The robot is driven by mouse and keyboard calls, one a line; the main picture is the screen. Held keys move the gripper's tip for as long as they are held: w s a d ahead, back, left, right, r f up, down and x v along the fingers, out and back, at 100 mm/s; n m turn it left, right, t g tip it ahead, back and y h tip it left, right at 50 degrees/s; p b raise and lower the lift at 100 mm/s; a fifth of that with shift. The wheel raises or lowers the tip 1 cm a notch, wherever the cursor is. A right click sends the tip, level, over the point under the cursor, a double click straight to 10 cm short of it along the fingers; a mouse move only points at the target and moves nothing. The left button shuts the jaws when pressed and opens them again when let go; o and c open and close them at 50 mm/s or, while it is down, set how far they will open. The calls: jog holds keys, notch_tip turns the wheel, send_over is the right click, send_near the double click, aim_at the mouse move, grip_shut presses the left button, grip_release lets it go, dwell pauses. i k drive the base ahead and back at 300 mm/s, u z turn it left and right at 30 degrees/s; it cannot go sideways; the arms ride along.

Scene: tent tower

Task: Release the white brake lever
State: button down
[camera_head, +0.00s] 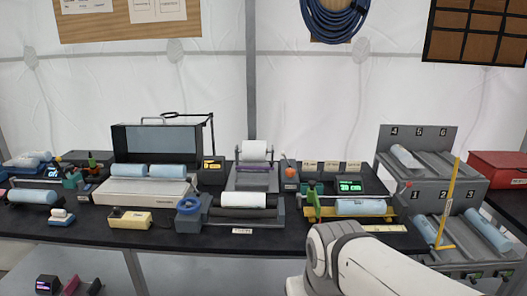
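I cannot make out a white brake lever for certain; things on the bench are small in this view. A white roll (255,151) sits in a grey stand at the back middle. In front of it, a white-wrapped roller (243,199) lies in a dark frame with a blue handwheel (189,205) at its left end. An orange-knobbed lever (288,168) stands upright right of the white roll. My white arm rises at the lower right, in front of the bench; my gripper is not in view.
A yellow upright bar (450,195) stands before the grey numbered rack (433,172) at right. A pale blue roll (360,207) lies on a yellow tray. An open dark-lidded case (155,144) stands at left. The black bench top (160,235) has free room along its front left.

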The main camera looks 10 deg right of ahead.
aim_at(282, 153)
jog(key=u, duration=0.1)
jog(key=i, duration=0.95)
jog(key=z, duration=0.05)
